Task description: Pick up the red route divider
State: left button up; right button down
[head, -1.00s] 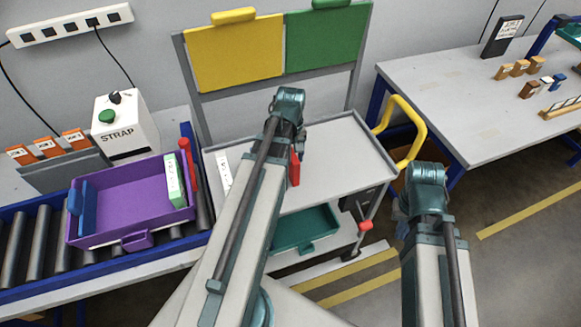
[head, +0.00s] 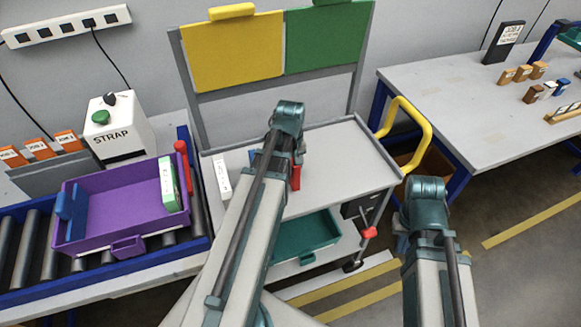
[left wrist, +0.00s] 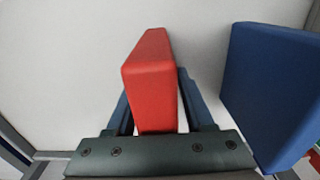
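The red route divider (head: 296,178) stands on the grey cart top (head: 335,155), partly hidden behind my left arm in the head view. In the left wrist view the red divider (left wrist: 152,88) lies between the two fingers of my left gripper (left wrist: 160,110). A light sliver shows between the divider and the right finger, so the fingers look open around it. Contact on the left side is hidden. My right gripper (head: 403,242) hangs right of the cart, mostly hidden by its own wrist; its fingers cannot be made out.
A blue divider (left wrist: 270,90) stands close to the right of my left gripper in its wrist view. A white divider (head: 222,178) is at the cart's left edge. A purple tote (head: 125,188) sits on the rollers at left. The cart's right half is clear.

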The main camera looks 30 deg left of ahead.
pick_arm(q)
grip_shut()
notch_tip(320, 180, up, 10)
jog(key=p, duration=1)
